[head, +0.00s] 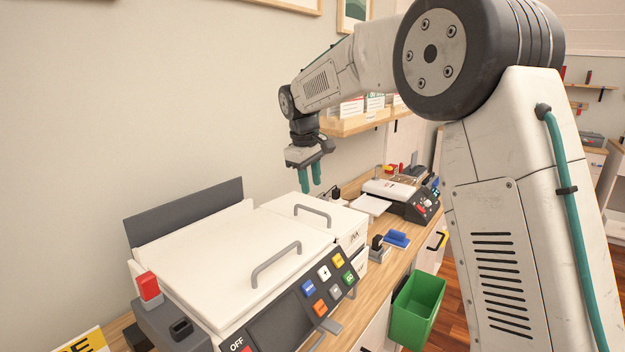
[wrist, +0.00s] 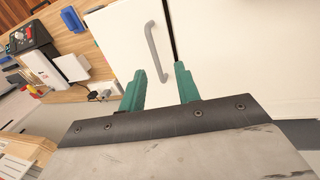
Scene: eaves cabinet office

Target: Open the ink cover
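The ink cover (head: 290,208) is a white flat lid with a grey bar handle (head: 312,214), on the smaller right section of the white machine, above a front marked INK. It lies flat and closed. My gripper (head: 311,188) hangs above the back of this lid, teal fingers pointing down. In the wrist view my gripper (wrist: 161,72) is open, with nothing between the fingers. The ink cover (wrist: 118,40) and its grey handle (wrist: 155,52) show beyond the fingertips. The handle is apart from them.
The larger white lid (head: 225,250) with its own handle (head: 276,262) lies directly left of the ink cover. A button panel (head: 325,285) fronts it, and a red switch (head: 149,286) is at left. A wall shelf (head: 355,122) is behind my wrist. A printer (head: 400,195) stands to the right.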

